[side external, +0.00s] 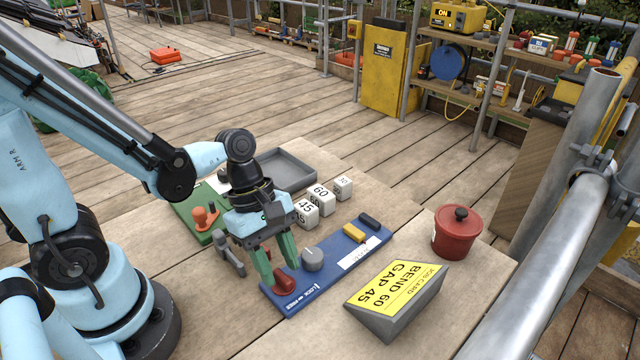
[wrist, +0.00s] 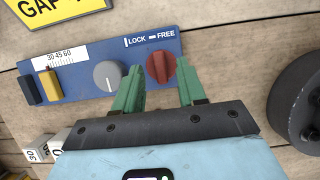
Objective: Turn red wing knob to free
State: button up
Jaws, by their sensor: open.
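The red wing knob (wrist: 160,67) sits at one end of the blue panel (wrist: 195,45), below the printed words LOCK and FREE. Its wing stands roughly upright in the wrist view. In the side view the red knob (side external: 284,281) is at the panel's near left end. My gripper (wrist: 160,82) is open, with its green fingers on either side of the red knob. The left finger is near the knob's edge; I cannot tell whether either finger touches it. In the side view my gripper (side external: 278,268) points down over the knob.
A grey knob (wrist: 107,75) is beside the red one. Yellow (wrist: 49,83) and dark (wrist: 26,90) sliders are at the panel's other end. The job card block (side external: 395,298), red pot (side external: 457,232), number blocks (side external: 318,199) and grey tray (side external: 285,170) stand around it.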

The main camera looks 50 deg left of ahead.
jog(key=shift+d+f, duration=0.25)
jog(key=shift+f, duration=0.35)
grip_shut()
